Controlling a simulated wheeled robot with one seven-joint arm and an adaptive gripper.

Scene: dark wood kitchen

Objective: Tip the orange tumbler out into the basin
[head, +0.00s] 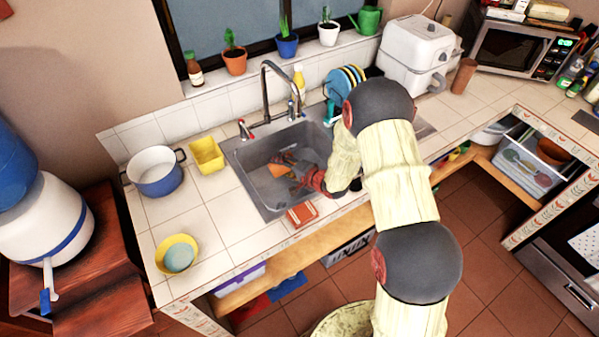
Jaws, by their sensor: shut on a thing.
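The orange tumbler (281,169) is in the basin area, tilted onto its side over the grey metal basin (262,193). My gripper (296,181) reaches in from the right, low over the basin, and is shut on the tumbler. The tumbler is small in the view, so I cannot tell which way its mouth points or whether anything is coming out. My arm covers the right edge of the basin.
A tap (268,88) stands behind the basin. A yellow container (207,155), a blue pot (155,171) and a yellow bowl (178,254) stand left. An orange-red block (301,214) lies at the front rim. A dish rack with plates (344,82) is behind my arm.

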